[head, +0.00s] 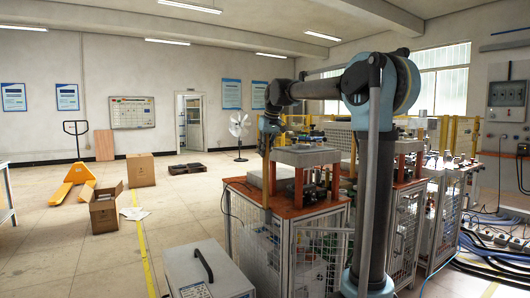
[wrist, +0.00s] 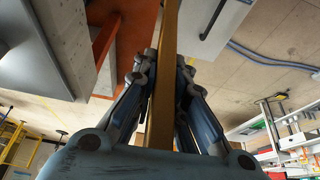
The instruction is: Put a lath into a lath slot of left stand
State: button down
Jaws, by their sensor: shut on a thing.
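My gripper (wrist: 163,72) is shut on a lath (wrist: 164,35), a narrow yellow-brown wooden strip that runs lengthwise between the fingers in the wrist view. In the head view my gripper (head: 267,128) is at the near left of the left stand, and the lath (head: 266,170) hangs roughly upright below it. The left stand (head: 306,156) has a grey slab top on orange-red posts over a caged frame. In the wrist view its slab (wrist: 45,45) and an orange post (wrist: 104,38) are left of the lath. I cannot make out the lath slots.
A grey box (head: 206,272) with a black handle stands in front of the left stand. Another similar stand (head: 402,160) is to the right, partly behind my arm. Cartons (head: 104,212) and a yellow pallet truck (head: 76,182) are on the left floor, which is otherwise mostly open.

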jog(key=c, duration=1.5)
grip_release()
jog(key=shift+c, duration=0.2)
jog(key=v, duration=1.2)
jog(key=shift+f, duration=0.1)
jog(key=s+d+f+m, duration=0.2)
jog(key=s+d+f, duration=0.5)
jog(key=s+f, duration=0.5)
jog(key=s+d+f+m+g+h, duration=0.1)
jog(key=s+d+f+m, duration=0.1)
jog(key=s+d+f, duration=0.6)
jog(key=s+d+f+m+h, duration=0.1)
jog(key=s+d+f, duration=0.6)
jog(key=s+f, duration=1.1)
notch_tip(320, 180, down, 8)
jog(key=shift+d+r+m, duration=0.1)
jog(key=shift+d+m, duration=0.25)
jog(key=shift+m, duration=0.45)
